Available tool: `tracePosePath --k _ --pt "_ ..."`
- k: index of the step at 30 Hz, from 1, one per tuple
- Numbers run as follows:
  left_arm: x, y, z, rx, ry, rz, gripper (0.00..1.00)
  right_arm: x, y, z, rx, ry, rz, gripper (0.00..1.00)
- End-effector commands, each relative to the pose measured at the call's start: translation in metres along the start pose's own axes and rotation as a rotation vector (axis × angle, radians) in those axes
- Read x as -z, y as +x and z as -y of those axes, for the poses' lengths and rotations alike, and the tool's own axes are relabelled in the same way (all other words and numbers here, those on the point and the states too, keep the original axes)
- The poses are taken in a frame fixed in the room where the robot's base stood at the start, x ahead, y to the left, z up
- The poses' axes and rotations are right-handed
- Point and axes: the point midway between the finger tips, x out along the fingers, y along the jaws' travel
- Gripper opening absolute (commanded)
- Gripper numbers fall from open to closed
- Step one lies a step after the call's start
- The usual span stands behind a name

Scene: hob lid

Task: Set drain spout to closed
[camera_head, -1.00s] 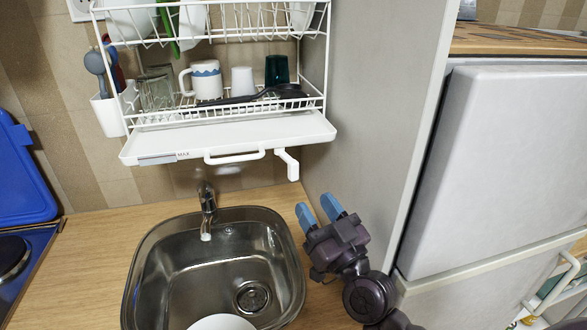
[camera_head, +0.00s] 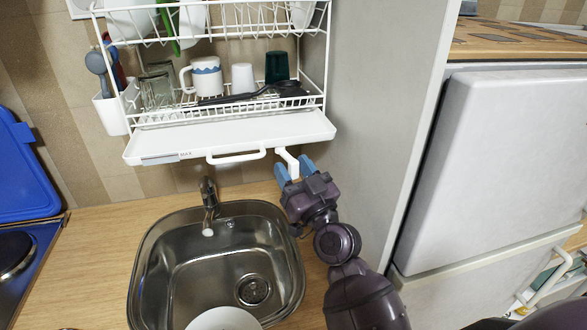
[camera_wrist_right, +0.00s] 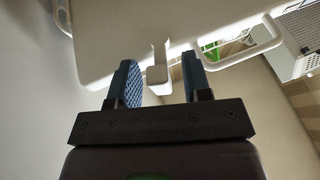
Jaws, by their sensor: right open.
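The white drain spout (camera_head: 287,160) hangs from the right part of the front edge of the drip tray (camera_head: 230,137), under the dish rack. In the right wrist view, the spout (camera_wrist_right: 157,73) shows between the two blue fingers. My right gripper (camera_head: 294,170) is open, with its fingertips up at the spout's lower end. In the right wrist view, gaps show between the spout and both fingers of the gripper (camera_wrist_right: 160,80). The spout's lower end is partly hidden by the fingers in the head view. My left gripper is not in view.
The dish rack (camera_head: 213,114) above holds mugs and glasses. A white handle (camera_head: 236,157) sits on the tray front, left of the spout. The steel sink (camera_head: 180,285) and tap (camera_head: 208,205) are below. A tall grey panel (camera_head: 375,120) stands close on the right.

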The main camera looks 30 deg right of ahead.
Motion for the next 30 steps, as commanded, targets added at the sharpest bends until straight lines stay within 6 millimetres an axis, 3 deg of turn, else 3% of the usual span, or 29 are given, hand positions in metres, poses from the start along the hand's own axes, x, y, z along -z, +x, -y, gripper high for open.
tracePosePath --k 1,10,30 --pt "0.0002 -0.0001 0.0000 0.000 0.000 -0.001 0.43 0.0000 -0.0001 0.0000 0.000 0.000 0.000 0.45" --pt "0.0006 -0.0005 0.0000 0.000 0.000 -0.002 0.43 0.0001 -0.0002 0.0001 0.000 0.000 0.000 0.00" --pt "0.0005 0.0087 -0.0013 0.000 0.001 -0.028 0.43 -0.0001 0.0002 -0.0070 0.120 0.048 -0.002 0.00"
